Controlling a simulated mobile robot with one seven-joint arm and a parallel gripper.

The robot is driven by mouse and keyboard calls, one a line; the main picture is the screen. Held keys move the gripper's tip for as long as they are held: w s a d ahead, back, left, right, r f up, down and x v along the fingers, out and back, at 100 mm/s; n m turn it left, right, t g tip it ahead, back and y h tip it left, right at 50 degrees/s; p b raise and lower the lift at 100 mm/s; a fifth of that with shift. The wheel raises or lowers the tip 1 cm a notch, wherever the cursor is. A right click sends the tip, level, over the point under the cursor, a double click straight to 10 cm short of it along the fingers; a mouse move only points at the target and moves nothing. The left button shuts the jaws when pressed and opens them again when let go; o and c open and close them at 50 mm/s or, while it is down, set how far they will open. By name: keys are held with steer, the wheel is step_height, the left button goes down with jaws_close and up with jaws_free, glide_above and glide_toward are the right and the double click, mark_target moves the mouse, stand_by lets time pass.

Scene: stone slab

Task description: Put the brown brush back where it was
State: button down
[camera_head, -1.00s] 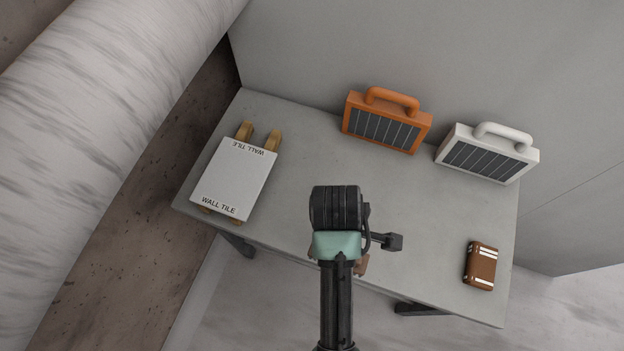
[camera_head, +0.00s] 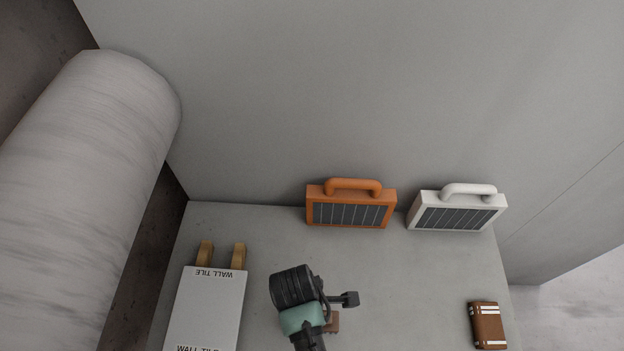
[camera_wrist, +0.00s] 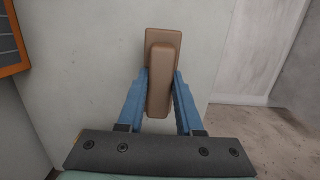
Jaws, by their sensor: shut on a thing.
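The brown brush (camera_wrist: 161,88) is between the two blue fingers of my gripper (camera_wrist: 161,76) in the wrist view. The fingers close on its long grip, and its wider block extends beyond the fingertips. In the head view only a small brown part of the brush (camera_head: 333,322) shows beside my wrist, over the slab (camera_head: 400,285). My fingers are hidden there by the wrist. I cannot tell how high the brush is above the slab.
An orange lamp-like case (camera_head: 350,206) and a white one (camera_head: 456,210) stand along the back wall. A white wall tile box (camera_head: 208,305) lies on wooden strips at left. A small brown striped case (camera_head: 487,325) is at right. Bare slab lies between them.

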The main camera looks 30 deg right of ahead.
steer(key=shift+f, duration=1.35)
steer(key=shift+f, duration=0.2)
steer(key=c, duration=0.6)
jaws_free()
steer(key=shift+o, duration=0.2)
steer(key=shift+r, duration=0.15)
steer(key=r, duration=0.8)
steer(key=w+a+r, duration=0.1)
steer(key=r, duration=0.3)
steer(key=shift+a, duration=0.1)
